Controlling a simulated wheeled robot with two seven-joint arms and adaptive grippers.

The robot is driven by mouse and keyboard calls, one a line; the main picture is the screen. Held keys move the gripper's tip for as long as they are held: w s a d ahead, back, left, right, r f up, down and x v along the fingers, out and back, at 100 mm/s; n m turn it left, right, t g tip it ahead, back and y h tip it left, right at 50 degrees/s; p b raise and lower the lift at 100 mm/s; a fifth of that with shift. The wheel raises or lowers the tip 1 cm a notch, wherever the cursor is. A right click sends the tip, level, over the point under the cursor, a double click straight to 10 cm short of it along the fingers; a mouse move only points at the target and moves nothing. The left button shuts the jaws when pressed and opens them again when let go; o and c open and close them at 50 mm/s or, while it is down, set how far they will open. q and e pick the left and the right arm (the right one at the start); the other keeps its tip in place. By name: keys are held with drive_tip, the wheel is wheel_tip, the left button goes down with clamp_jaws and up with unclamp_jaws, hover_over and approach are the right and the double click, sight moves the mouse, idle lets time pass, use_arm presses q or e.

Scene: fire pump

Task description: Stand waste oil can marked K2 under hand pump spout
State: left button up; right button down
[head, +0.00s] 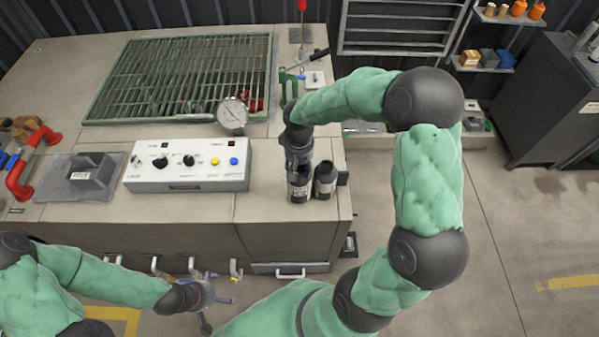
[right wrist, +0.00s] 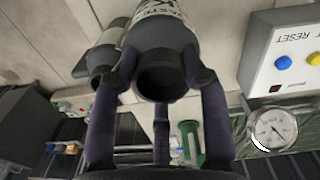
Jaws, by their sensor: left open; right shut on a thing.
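My right gripper (head: 299,160) is shut on a dark can (head: 299,188) with a pale label, upright at the bench's right front corner. My left gripper (head: 207,303) is open and empty before the bench.
A white control box (head: 188,165) stands left of the cans, with a round gauge (head: 233,114) behind it. A green grating (head: 180,78) covers the bench's back. Several valve handles (head: 195,266) stick out along the bench front. Bare bench top lies between box and cans.

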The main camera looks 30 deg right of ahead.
sight(299, 192)
drive_tip(key=shift+w+d+f, duration=0.3)
drive_tip(key=shift+w+f, duration=0.1)
drive_tip(key=shift+f, duration=0.2)
drive_tip(key=shift+w+d+f, duration=0.25)
drive_tip(key=shift+w+f, duration=0.15)
drive_tip(key=shift+f, duration=0.15)
drive_tip(key=shift+w+f, duration=0.1)
drive_tip(key=shift+f, duration=1.45)
drive_tip(key=shift+f+b, duration=0.1)
drive_tip(key=shift+b, duration=0.25)
drive_tip(key=c, duration=0.6)
unclamp_jaws()
drive_tip(key=shift+c, duration=0.2)
